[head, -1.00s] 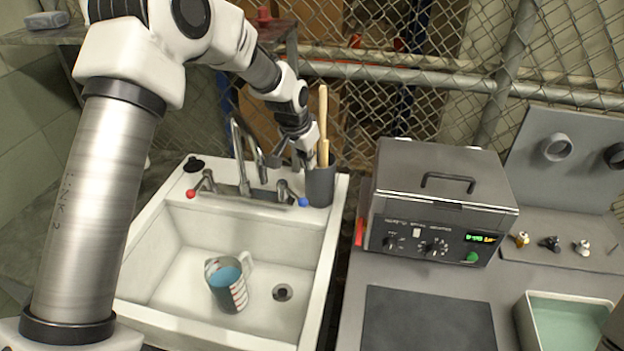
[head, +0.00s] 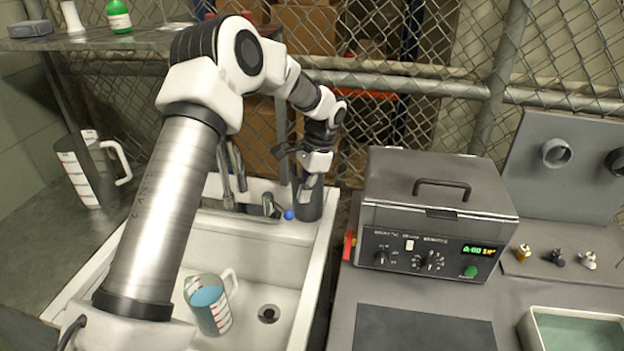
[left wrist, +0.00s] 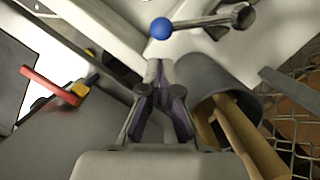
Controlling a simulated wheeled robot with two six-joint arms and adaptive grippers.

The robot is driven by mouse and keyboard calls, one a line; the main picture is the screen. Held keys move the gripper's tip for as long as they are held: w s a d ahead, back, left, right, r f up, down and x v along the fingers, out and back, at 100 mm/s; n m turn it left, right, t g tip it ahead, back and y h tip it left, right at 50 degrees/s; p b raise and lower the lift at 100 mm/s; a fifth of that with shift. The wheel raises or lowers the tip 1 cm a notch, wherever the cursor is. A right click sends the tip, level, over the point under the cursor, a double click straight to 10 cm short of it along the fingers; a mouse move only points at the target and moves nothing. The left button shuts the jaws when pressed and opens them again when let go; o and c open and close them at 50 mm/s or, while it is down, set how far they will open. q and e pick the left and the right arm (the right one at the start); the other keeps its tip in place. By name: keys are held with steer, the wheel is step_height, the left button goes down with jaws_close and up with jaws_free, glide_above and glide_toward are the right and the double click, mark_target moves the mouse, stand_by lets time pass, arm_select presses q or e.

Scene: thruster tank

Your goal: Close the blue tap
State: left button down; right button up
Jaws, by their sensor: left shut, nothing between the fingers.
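The blue tap (head: 289,215) is a metal lever with a blue ball tip, at the back right of the white sink. In the left wrist view its blue ball (left wrist: 161,28) lies just beyond my fingertips, with the metal lever running right. My left gripper (head: 305,201) points down beside the ball, on its right, near the dark cup. In the left wrist view my left gripper (left wrist: 158,74) is shut and empty, with a small gap to the ball. The red tap is hidden behind my left arm. My right gripper is not in view.
A dark cup (left wrist: 207,76) with wooden handles stands close right of the gripper. A measuring jug with blue liquid (head: 209,305) sits in the sink (head: 318,262). A grey heater box (head: 437,205) stands right. Another jug (head: 78,176) stands left. Chain-link fence is behind.

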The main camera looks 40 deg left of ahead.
mark_target(278, 206)
arm_select(q)
steer(key=shift+x, duration=2)
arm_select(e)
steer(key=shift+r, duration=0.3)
